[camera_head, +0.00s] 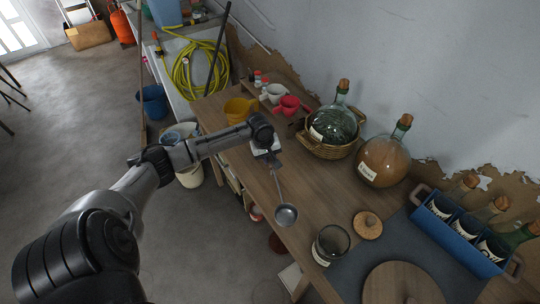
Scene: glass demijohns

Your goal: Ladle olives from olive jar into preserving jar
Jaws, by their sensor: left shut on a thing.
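My left gripper (267,154) is shut on the handle of a metal ladle (286,214). The ladle hangs down from the gripper, its round bowl lowest, near the table's front edge. The bowl looks grey, with no olives visible in it. An open glass jar (331,245) with a pale label stands to the lower right of the bowl, apart from it. Whether this is the olive jar or the preserving jar I cannot tell. A round wooden lid (367,225) lies beside it. No olives can be made out. My right gripper is not in view.
A green demijohn (335,124) in a wicker basket (329,150) and a brown-filled demijohn (384,160) stand along the wall. A blue crate (452,242) of bottles is at right. A round wooden board (403,284) lies on the dark mat (380,260). The wooden tabletop (290,179) is clear mid-left.

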